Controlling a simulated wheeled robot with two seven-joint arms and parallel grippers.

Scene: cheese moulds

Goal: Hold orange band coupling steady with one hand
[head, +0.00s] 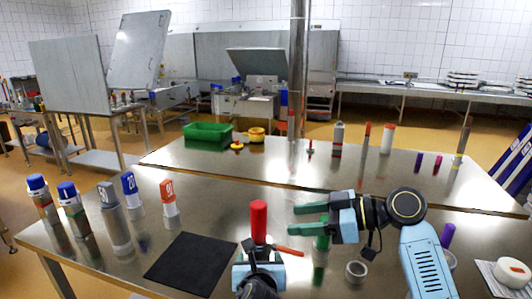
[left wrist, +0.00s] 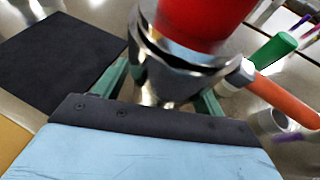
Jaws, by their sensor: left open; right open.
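A metal fitting (left wrist: 165,78) stands upright in the left wrist view, with a red cylinder (head: 259,220) on top. An orange bar (left wrist: 285,97) with a pale collar reaches out on its right; the bar also shows in the head view (head: 289,251). I cannot make out a separate orange band on the fitting. My left gripper (left wrist: 166,88) is open, its green fingers on either side of the metal body; I cannot tell whether they touch it. My right gripper (head: 298,219) is open and empty, its fingers pointing left, right of the red cylinder.
A black mat (head: 191,264) lies left of the fitting. A green cylinder (head: 320,247) and a grey ring (head: 356,270) stand close on the right. Several labelled bottles line the table's left side. A green bin (head: 208,132) is on the rear table.

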